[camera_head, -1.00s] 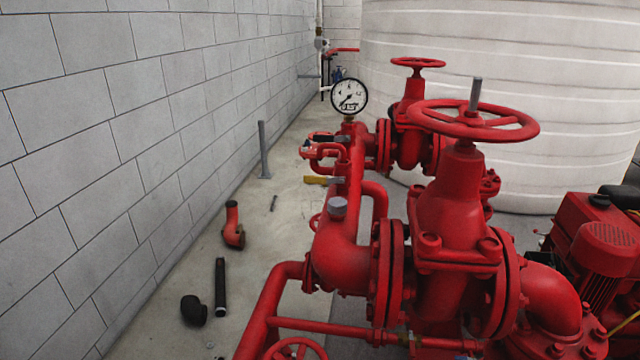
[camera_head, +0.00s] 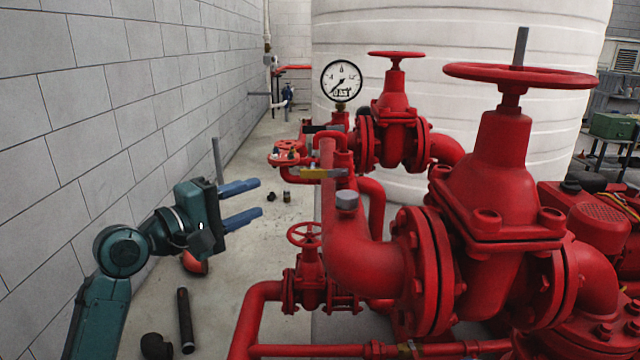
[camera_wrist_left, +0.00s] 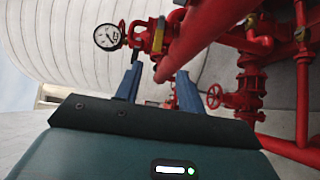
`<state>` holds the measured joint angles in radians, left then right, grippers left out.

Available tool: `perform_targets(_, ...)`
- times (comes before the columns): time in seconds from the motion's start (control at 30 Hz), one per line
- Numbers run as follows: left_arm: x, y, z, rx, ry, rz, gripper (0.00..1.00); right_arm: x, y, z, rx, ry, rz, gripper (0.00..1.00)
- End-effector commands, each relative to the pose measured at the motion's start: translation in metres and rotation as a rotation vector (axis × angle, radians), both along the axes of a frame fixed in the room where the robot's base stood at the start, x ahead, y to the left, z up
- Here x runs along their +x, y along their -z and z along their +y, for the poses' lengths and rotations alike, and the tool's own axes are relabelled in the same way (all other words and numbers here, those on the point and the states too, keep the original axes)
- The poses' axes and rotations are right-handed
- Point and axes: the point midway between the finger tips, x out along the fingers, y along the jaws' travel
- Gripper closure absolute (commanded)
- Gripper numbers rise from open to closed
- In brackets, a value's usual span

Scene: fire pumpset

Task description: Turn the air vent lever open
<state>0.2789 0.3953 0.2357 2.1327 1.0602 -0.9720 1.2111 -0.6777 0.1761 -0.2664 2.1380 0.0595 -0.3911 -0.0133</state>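A yellow lever (camera_head: 314,173), which I take to be the air vent lever, lies roughly level on the red pipework below the pressure gauge in the head view. A grey end shows at its right. My left gripper (camera_head: 259,197) is open and empty, with blue fingers pointing right. In the picture it is left of the lever and a little lower, apart from it. The fingers also show in the left wrist view (camera_wrist_left: 159,68). My right gripper is out of view.
The round gauge (camera_head: 341,81) stands above the pipes. A large red gate valve (camera_head: 500,170) fills the right, and a small valve wheel (camera_head: 304,235) sits below the lever. A block wall (camera_head: 90,110) runs along the left. A loose dark pipe (camera_head: 185,320) lies on the floor.

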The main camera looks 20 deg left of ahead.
Motion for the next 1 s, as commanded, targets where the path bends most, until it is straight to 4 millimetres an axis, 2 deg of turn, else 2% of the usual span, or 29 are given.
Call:
perform_targets(0.17, 0.011, -0.005, -0.005, -0.014, 0.005, 0.0, 0.61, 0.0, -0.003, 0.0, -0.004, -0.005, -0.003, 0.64)
perform_targets(0.5, 0.071, -0.006, -0.039, -0.011, 0.005, -0.001, 0.61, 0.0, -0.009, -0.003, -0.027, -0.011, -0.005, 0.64)
perform_targets(0.7, 0.1, -0.004, -0.055, -0.011, 0.003, -0.001, 0.61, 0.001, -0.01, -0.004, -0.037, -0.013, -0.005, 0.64)
perform_targets(1.0, 0.115, -0.003, -0.063, -0.008, 0.002, -0.001, 0.61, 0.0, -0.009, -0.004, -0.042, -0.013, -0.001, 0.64)
